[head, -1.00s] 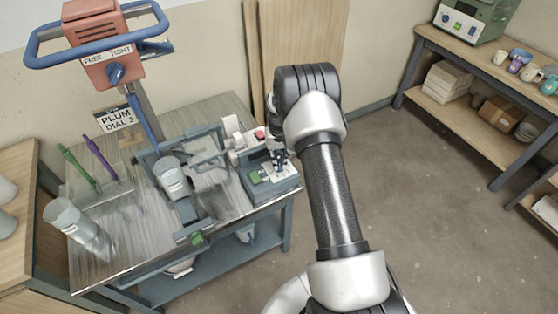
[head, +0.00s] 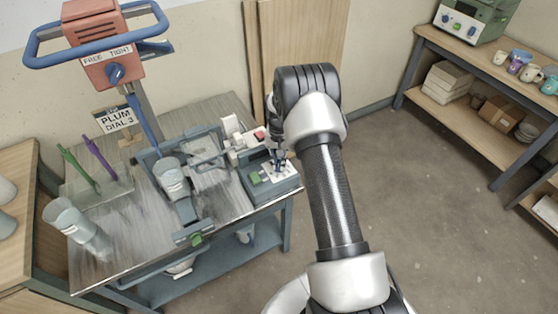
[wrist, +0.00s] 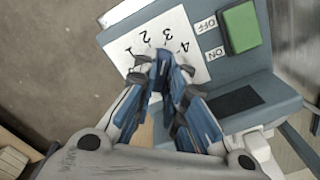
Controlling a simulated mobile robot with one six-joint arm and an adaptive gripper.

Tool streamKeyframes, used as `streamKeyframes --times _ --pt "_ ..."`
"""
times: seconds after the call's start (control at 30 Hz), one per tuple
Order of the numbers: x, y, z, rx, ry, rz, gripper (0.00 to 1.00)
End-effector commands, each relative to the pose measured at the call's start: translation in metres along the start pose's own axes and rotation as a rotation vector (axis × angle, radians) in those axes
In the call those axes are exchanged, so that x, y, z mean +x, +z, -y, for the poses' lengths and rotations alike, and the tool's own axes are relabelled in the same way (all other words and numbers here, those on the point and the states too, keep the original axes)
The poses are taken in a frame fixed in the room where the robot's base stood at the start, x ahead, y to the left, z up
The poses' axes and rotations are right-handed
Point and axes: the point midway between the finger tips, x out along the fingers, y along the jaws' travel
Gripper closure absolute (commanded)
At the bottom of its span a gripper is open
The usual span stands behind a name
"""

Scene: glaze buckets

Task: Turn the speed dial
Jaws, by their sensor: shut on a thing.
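The speed dial sits on a white plate (wrist: 185,72) marked 1 to 4 on the grey control box (wrist: 265,80). My gripper (wrist: 164,58) is over the middle of this plate, its blue fingers close together and shut on the dial. The fingertips hide most of the dial, so I cannot tell which number it points to. In the head view my gripper (head: 279,162) reaches down onto the control box at the bench's right end. A green switch (wrist: 238,27) with OFF and ON labels is beside the plate.
A card (head: 116,119) reads "PLUM DIAL 3". An orange mixer head (head: 95,40) with a blue rail stands at the back left. A bucket (head: 173,182) sits in the stand below it, and another container (head: 75,222) is at the front left. Open floor lies right of the bench.

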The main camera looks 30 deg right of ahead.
Motion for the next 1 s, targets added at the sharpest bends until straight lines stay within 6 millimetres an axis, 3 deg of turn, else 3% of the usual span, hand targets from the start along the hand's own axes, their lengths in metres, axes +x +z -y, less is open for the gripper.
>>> streamKeyframes --times 0.17,0.2,0.47,0.8,1.0 --pt "0.0 0.0 0.0 -0.001 0.0 0.0 1.0" --pt "0.0 0.0 0.0 -0.001 0.0 0.0 0.86" --pt "0.0 0.0 0.0 -0.001 0.0 0.0 0.69" --pt "-0.002 0.0 0.0 -0.001 0.0 -0.001 0.68" --pt "-0.027 -0.001 0.0 -0.001 -0.002 -0.004 0.68"
